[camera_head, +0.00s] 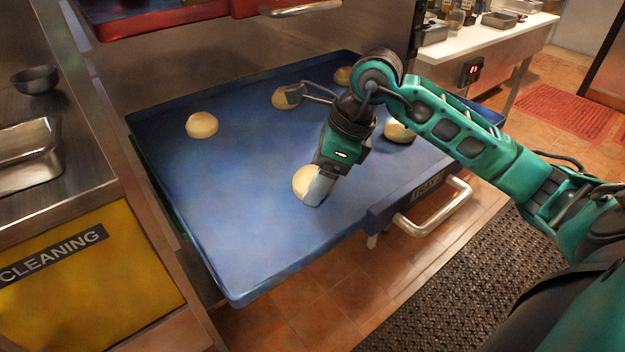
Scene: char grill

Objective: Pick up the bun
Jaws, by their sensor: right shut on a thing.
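Several pale round buns lie on a blue tray-like surface (260,230). My right gripper (314,192) points down at the front bun (303,180) and is shut on it. The fingers cover the bun's right side, and it appears at or very close to the blue surface; I cannot tell whether there is a gap beneath it. Another bun (201,125) lies to the left. One more (282,98) lies behind, partly hidden by a thin grey part. A bun (398,131) sits right of the gripper, partly covered by my arm. Another (343,76) is at the back. My left gripper is not in view.
A steel counter with a metal pan (28,150) and a small bowl (35,79) stands at left. A red drawer (150,15) overhangs the back left. The blue surface has a raised rim and a front handle (435,210). Its left front part is clear.

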